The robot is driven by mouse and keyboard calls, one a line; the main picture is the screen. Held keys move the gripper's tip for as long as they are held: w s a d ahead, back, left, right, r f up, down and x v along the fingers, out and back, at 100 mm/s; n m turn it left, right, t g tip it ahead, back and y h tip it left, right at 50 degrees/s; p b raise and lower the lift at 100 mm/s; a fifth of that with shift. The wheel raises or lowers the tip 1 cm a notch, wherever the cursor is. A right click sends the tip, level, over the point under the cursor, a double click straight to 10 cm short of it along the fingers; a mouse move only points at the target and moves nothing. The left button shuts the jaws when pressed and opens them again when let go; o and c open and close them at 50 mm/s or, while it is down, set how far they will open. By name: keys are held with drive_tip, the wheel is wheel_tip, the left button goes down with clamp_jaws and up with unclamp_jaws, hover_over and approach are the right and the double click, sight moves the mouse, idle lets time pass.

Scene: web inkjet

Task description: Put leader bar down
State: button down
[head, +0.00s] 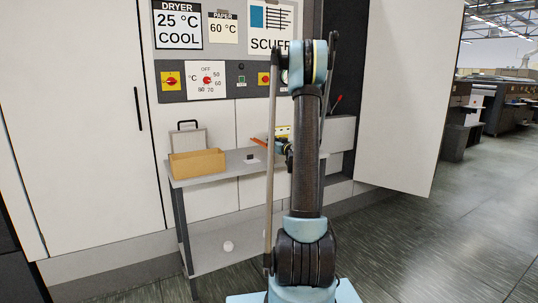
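A thin orange piece (259,142) shows over the right part of the grey bench, just left of the end of my arm. It may be the leader bar or part of my gripper; I cannot tell. My gripper (284,146) is mostly hidden behind my own upright arm. I cannot see its fingertips, whether they are open or shut, or whether they hold anything. No other piece in view can be clearly picked out as the leader bar.
The grey bench (225,172) stands against white cabinets. A control panel (207,81) is above. An open white door (407,95) stands at right, with open floor beyond.

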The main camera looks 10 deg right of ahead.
sight(272, 150)
drive_tip(key=shift+f, duration=2.45)
drive_tip(key=c, duration=1.4)
unclamp_jaws()
drive_tip(key=shift+c, duration=0.2)
